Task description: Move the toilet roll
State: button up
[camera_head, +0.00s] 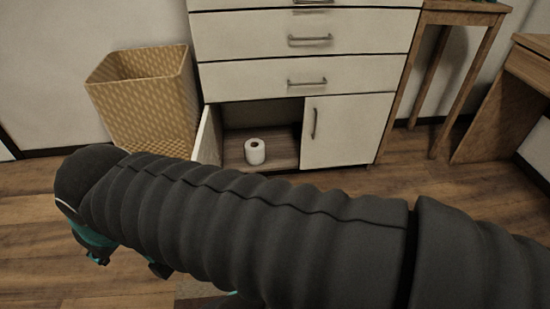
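A white toilet roll (255,152) stands upright on the wooden floor of the open lower-left compartment of a white cabinet (250,80). The left door (208,138) of that compartment stands open, swung out to the left. My arm crosses the lower part of the view, in front of the cabinet. My gripper is at best partly seen at the lower left, below the arm. Its fingertips cannot be made out, and neither can whether it holds anything. The arm's end is left of the roll and apart from it.
A woven yellow basket (145,100) stands left of the cabinet, close to the open door. The right cabinet door (346,130) and the drawers (305,75) are shut. A wooden stand (440,80) and a wooden desk (505,100) are at the right. Bare wood floor (420,175) lies before them.

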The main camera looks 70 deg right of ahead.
aim_at(254, 148)
jog(key=z, duration=2.05)
jog(key=i, duration=0.5)
jog(key=z, duration=0.15)
jog(key=k, duration=0.35)
jog(key=z, duration=0.3)
